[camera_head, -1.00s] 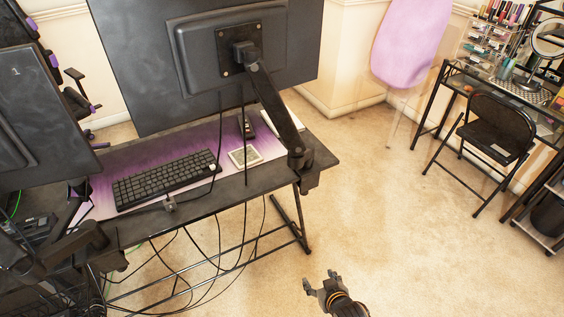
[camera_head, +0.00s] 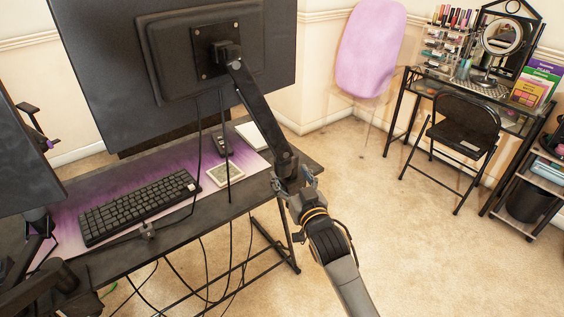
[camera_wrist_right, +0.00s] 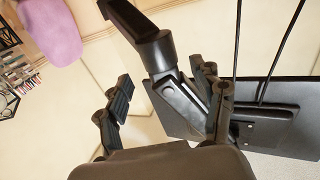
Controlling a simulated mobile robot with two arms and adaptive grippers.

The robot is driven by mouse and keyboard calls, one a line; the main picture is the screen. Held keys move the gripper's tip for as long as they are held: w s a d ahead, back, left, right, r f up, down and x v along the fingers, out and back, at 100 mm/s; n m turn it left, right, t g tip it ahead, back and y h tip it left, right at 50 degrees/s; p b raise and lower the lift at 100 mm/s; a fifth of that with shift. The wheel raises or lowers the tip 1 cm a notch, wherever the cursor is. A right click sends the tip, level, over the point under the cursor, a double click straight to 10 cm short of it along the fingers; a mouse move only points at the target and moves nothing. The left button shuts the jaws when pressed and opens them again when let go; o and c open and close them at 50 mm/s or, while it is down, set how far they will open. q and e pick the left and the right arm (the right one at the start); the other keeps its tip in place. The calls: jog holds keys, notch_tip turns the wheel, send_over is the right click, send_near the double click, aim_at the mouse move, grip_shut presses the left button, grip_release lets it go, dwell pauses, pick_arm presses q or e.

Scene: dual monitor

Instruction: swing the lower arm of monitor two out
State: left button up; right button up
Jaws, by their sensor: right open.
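The larger monitor (camera_head: 120,75), seen from behind, hangs on a black jointed arm. Its upper link (camera_head: 262,115) slopes down right from the mount plate to a joint near the desk's right corner. My right gripper (camera_head: 297,186) is open at that lower joint, its fingers close around the arm's lower part. In the right wrist view, the open fingers (camera_wrist_right: 165,100) stand either side of the arm's joint and link (camera_wrist_right: 185,100); the right finger partly covers the link. Contact cannot be told. The lower arm is mostly hidden by my gripper. My left gripper is not in view.
Another monitor (camera_head: 22,160) stands at the left edge, with black arm parts (camera_head: 40,285) below it. A keyboard (camera_head: 138,207) and a small framed item (camera_head: 225,174) lie on the desk. Cables hang under it. A folding chair (camera_head: 462,140) stands right; carpet between is free.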

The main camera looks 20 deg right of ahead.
aim_at(286, 168)
jog(key=w, duration=0.6)
jog(key=shift+w+a, duration=0.15)
jog(key=shift+w, duration=0.1)
grip_shut()
